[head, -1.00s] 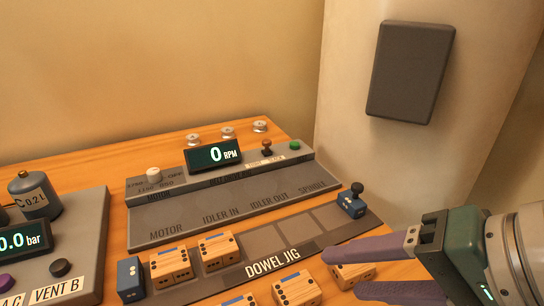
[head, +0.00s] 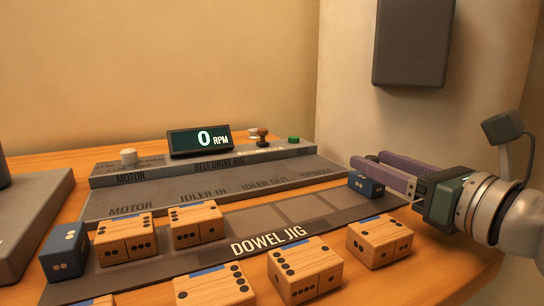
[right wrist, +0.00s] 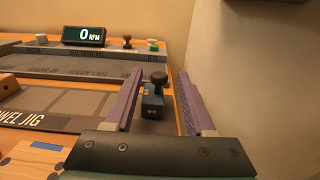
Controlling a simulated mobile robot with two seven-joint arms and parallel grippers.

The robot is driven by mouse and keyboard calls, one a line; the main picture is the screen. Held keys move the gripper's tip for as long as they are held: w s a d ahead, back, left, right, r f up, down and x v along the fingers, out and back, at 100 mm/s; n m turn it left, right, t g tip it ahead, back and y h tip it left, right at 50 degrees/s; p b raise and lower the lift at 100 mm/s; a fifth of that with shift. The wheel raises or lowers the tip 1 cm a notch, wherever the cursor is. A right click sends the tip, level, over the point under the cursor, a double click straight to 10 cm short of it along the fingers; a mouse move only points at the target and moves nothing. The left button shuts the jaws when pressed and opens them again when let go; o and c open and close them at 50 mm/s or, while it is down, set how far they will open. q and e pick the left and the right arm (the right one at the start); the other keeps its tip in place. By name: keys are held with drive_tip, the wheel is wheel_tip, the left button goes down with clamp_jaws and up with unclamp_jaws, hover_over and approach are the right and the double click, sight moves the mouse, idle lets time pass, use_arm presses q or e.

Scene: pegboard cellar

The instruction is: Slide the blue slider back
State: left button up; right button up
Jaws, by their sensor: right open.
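The blue slider (head: 366,186) is a small blue block at the right end of the dowel jig (head: 265,222). In the head view my right gripper's fingers hide its top. In the right wrist view the slider (right wrist: 152,104) shows its black knob, and it appears between the two purple fingers with space on the right. My right gripper (head: 371,159) is open and reaches in from the right at the slider; it also shows in the right wrist view (right wrist: 160,73). I cannot tell whether a finger touches the slider. My left gripper is not in view.
A blue end block (head: 65,250) and two wooden blocks (head: 124,238) (head: 196,224) sit at the jig's left. Several loose wooden blocks, including one at the right (head: 379,242), lie in front. The belt drive rig (head: 200,170) stands behind, its display (head: 200,141) reading 0 RPM.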

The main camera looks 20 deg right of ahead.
drive_tip(key=w+b, duration=0.1)
drive_tip(key=w, duration=0.4)
drive_tip(key=shift+a, duration=0.2)
drive_tip(key=shift+c, duration=0.2)
clamp_jaws()
idle(1.0)
